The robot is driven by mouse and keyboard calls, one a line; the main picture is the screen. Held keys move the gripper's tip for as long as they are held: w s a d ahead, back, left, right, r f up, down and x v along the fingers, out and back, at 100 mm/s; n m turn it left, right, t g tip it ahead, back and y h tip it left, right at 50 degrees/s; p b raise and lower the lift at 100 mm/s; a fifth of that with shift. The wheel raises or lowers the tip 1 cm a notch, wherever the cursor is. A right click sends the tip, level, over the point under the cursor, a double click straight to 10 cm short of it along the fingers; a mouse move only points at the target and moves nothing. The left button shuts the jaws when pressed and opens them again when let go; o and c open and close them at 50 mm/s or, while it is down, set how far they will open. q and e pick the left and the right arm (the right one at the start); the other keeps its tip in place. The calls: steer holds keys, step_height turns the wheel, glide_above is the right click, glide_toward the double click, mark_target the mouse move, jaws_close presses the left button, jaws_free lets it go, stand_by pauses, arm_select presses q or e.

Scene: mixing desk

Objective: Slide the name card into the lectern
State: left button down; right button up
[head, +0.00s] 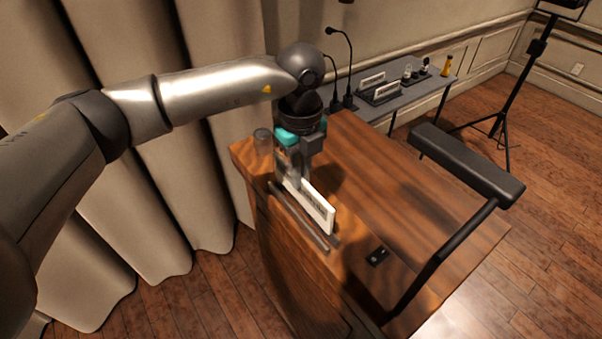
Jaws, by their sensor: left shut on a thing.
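The white name card (317,208) with dark lettering stands upright on the wooden lectern (400,200), close to its front left edge. My left gripper (298,182) comes down from above and is shut on the card's far end. A dark slotted rail (297,215) runs along the lectern's edge beside and under the card. I cannot tell whether the card's lower edge is inside the rail or just above it. My right gripper is not in view.
A glass (263,140) stands at the lectern's far left corner. A black padded bar (467,163) rises over the right side. A small black panel (377,256) sits near the front. Behind, a grey side table (408,97) holds more cards. Curtains (150,190) hang left.

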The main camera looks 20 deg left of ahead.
mark_target(301, 202)
arm_select(q)
steer(key=shift+f, duration=0.2)
stand_by(0.3)
steer(key=shift+f+b, duration=0.9)
steer(key=shift+f, duration=0.05)
steer(key=shift+f, duration=0.15)
stand_by(0.3)
steer(key=shift+f+b, duration=0.5)
steer(key=shift+b, duration=0.1)
steer(key=shift+f+b, duration=0.3)
steer(key=shift+f, duration=0.15)
steer(key=c, duration=0.9)
jaws_free()
steer(key=shift+r, duration=0.1)
step_height(301, 202, up, 15)
steer(key=shift+r+b, duration=0.1)
steer(key=shift+b, duration=0.95)
